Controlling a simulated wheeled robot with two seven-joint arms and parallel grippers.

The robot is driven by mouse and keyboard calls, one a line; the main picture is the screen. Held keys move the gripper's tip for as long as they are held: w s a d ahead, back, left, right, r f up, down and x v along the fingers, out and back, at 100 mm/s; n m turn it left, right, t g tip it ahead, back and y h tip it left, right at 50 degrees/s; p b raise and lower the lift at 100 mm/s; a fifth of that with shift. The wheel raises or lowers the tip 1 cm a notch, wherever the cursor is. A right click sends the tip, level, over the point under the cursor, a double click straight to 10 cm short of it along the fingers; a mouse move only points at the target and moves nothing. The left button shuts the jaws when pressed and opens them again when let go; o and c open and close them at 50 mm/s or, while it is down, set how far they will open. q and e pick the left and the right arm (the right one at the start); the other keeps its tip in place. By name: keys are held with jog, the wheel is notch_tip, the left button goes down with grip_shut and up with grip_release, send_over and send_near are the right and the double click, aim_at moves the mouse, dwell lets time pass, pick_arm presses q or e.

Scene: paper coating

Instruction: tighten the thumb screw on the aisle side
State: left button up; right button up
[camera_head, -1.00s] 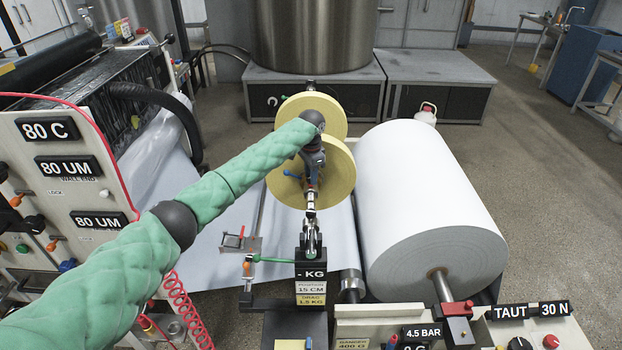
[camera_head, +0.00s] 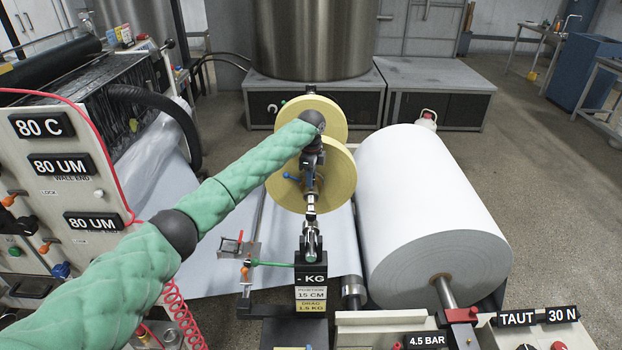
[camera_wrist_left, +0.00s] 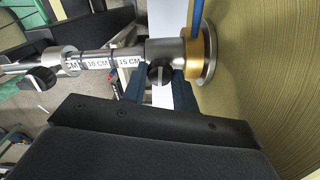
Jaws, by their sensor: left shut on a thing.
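My left gripper (camera_wrist_left: 160,90) shows two dark blue fingers in the left wrist view, closed on a black thumb screw (camera_wrist_left: 160,73). That screw sits on a metal collar with a brass ring (camera_wrist_left: 194,55), at the 15 CM mark of a graduated rod (camera_wrist_left: 100,62). A second black knob (camera_wrist_left: 42,78) is on another collar at the rod's left. In the head view my left gripper (camera_head: 311,192) is in front of the yellow rolls (camera_head: 338,180); the arm and wrist hide the gripped screw there. My right gripper is in neither view.
A panel with labels (camera_head: 75,190) and a red hose is at left. Open floor (camera_head: 550,190) lies at right.

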pick_arm(q)
jog(key=shift+r, duration=0.1)
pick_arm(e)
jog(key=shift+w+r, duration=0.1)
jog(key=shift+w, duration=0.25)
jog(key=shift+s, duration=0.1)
pick_arm(q)
jog(key=o, duration=1)
jog(key=shift+c, duration=0.2)
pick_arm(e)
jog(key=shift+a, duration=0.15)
pick_arm(q)
jog(key=shift+r+b, duration=0.4)
notch_tip(320, 180, up, 6)
jog(key=shift+f+b, duration=0.25)
jog(key=shift+b, duration=0.95)
jog(key=shift+r, duration=0.7)
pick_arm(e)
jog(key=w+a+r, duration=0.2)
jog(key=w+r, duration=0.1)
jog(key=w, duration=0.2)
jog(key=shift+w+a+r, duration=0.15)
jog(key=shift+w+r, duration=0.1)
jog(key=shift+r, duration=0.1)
